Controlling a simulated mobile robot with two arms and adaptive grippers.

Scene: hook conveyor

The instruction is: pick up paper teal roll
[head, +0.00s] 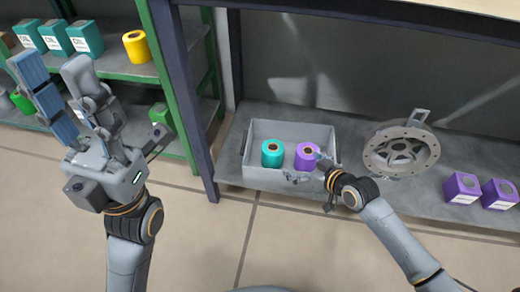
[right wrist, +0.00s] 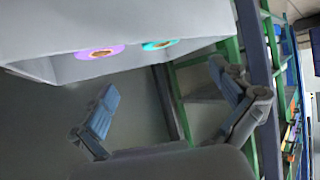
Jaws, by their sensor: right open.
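The teal paper roll (head: 272,153) stands upright in a grey bin (head: 262,179), left of a purple roll (head: 307,156). In the right wrist view the tops of the teal roll (right wrist: 158,45) and purple roll (right wrist: 100,52) show past the bin wall (right wrist: 150,18). My right gripper (head: 322,168) is at the bin's front right corner, near the purple roll. In the right wrist view its fingers (right wrist: 163,78) are apart with nothing between them. My left gripper (head: 56,64) is raised at the left, away from the bin, with fingers apart and empty.
The bin sits on a grey shelf (head: 235,164) with a dark blue post (head: 182,95) at its left. A round metal flange (head: 400,148) and purple boxes (head: 462,188) lie to the right. A green rack (head: 140,72) at left holds teal boxes and a yellow roll (head: 137,46).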

